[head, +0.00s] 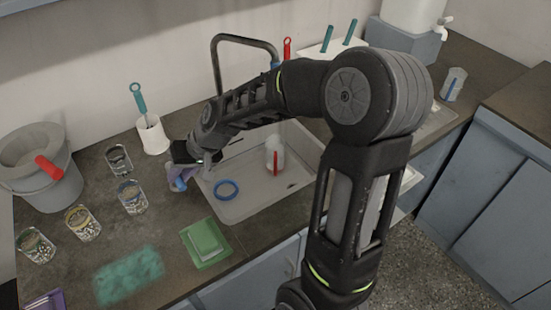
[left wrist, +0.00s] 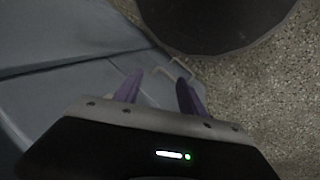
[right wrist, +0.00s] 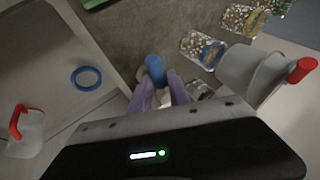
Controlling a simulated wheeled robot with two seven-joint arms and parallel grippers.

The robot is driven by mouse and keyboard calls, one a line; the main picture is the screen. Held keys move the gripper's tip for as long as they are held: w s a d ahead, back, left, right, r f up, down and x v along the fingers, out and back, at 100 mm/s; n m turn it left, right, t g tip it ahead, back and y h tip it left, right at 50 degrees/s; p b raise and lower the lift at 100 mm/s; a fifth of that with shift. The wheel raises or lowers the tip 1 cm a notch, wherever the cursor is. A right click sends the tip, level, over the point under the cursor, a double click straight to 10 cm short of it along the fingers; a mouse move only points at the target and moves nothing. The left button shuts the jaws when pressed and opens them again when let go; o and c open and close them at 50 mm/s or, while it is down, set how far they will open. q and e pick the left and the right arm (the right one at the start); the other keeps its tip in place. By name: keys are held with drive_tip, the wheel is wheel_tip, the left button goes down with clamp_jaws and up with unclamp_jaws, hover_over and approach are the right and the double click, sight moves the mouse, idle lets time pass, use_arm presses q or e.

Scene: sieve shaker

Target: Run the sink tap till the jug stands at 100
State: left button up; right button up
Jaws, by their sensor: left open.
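The jug (head: 274,155), translucent white with a red handle, stands in the sink (head: 250,203); it also shows in the right wrist view (right wrist: 30,135). Its scale and water level are too small to read. The dark arched tap (head: 215,65) rises behind the sink; my right arm hides part of it. My right gripper (head: 180,180) is at the sink's left side. In the right wrist view its purple fingers are close together on a small blue cylinder (right wrist: 155,69). My left gripper (left wrist: 158,88) is open and empty, low by the cabinets, outside the head view.
A blue ring (head: 227,190) lies in the sink. Left of it are glass jars (head: 131,196), a white holder (head: 152,135) with a teal-handled tool, and a grey bucket (head: 45,175) with a red grip. A green stack (head: 205,243) lies at the counter's front.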

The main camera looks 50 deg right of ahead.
drive_tip(key=o, duration=0.5)
drive_tip(key=v, duration=0.7)
drive_tip(key=shift+s+r, duration=0.2)
drive_tip(key=shift+r, duration=0.15)
idle(0.4)
